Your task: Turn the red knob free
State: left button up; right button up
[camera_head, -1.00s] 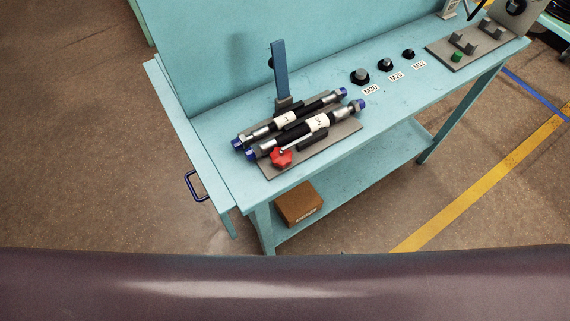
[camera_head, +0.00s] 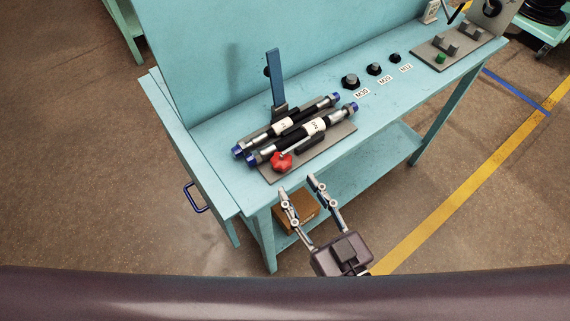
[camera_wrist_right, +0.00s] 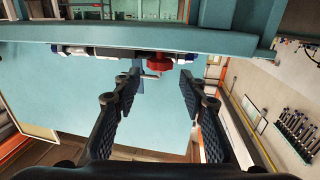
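The red knob (camera_head: 281,161) sits at the front left of the grey hose fixture plate (camera_head: 318,155) on the turquoise bench. Two black hoses with blue end caps lie side by side on the fixture; the front hose (camera_head: 312,131) is just behind the knob. My right gripper (camera_head: 297,184) is open and empty in front of the bench edge, below and slightly right of the knob. In the right wrist view the knob (camera_wrist_right: 160,63) shows ahead, beyond the gap between the open fingers (camera_wrist_right: 158,84), apart from them. My left gripper is not in view.
A blue upright lever (camera_head: 278,80) stands behind the hoses. Black fittings (camera_head: 374,69) with size labels sit to the right on the bench (camera_head: 350,110). A brown box (camera_head: 300,210) is on the lower shelf. A blue handle (camera_head: 196,197) projects at the left side.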

aim_at(286, 169)
jog(key=p+x, duration=0.1)
jog(key=x, duration=0.6)
jog(key=shift+p, duration=0.35)
jog(key=shift+c, duration=0.7)
grip_shut()
